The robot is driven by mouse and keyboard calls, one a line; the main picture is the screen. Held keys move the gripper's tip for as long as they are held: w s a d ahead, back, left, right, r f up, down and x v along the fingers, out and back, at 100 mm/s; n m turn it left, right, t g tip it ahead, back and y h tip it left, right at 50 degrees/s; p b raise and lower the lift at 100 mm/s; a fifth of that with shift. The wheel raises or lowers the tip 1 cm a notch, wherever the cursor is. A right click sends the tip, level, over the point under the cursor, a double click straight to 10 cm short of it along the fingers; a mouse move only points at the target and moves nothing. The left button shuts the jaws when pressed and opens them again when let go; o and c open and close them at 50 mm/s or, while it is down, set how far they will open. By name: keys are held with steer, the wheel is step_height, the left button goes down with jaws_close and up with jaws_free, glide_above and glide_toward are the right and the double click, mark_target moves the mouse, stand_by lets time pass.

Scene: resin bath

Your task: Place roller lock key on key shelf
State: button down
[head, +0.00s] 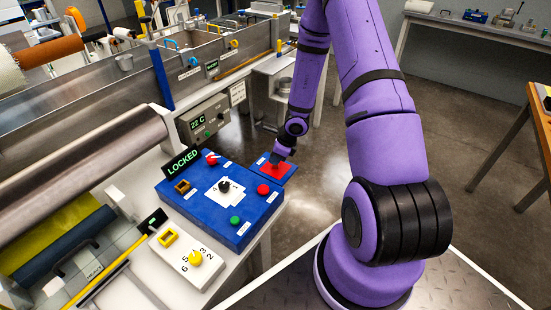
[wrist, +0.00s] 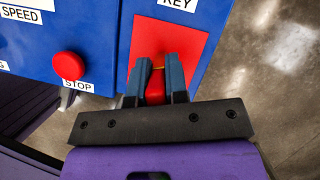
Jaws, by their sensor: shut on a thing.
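My gripper (wrist: 155,84) is shut on a small red key (wrist: 156,88), seen between the two blue-grey fingers in the wrist view. The key is over the red pad of the key shelf (wrist: 194,41), whose label reads "KEY". I cannot tell whether the key touches the pad. In the head view my gripper (head: 280,158) is at the red pad of the key shelf (head: 290,174), at the right end of the blue control panel. The fingers hide part of the key.
The blue control panel (head: 205,222) carries a red stop button (head: 264,189), a green button (head: 235,220) and a black dial (head: 224,186). A sign (head: 182,163) reads "LOCKED". A white panel with a yellow knob (head: 195,258) is in front. Open floor lies right of the shelf.

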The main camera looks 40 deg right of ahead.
steer(key=c, duration=1.1)
jaws_free()
steer(key=shift+f, duration=0.1)
steer(key=v, duration=1.2)
steer(key=s+a+r+n, duration=0.2)
steer(key=a+r+n, duration=0.45)
steer(key=r, duration=0.45)
steer(key=s+a+r+n, duration=0.2)
steer(key=a+r+n, duration=0.5)
steer(key=r, duration=0.5)
steer(key=shift+s+a+r+n+t+h, duration=0.35)
steer(key=shift+s+a+r+n+h, duration=0.15)
steer(key=shift+s+r+n, duration=2.3)
steer(key=shift+s+a+r+n+t+h, duration=0.45)
steer(key=shift+s+r+n, duration=1.3)
steer(key=shift+s, duration=1.95)
steer(key=shift+s+a+r+n+t+h, duration=0.2)
steer(key=shift+s+a+r+n+h, duration=0.25)
steer(key=shift+s+r+n, duration=2.3)
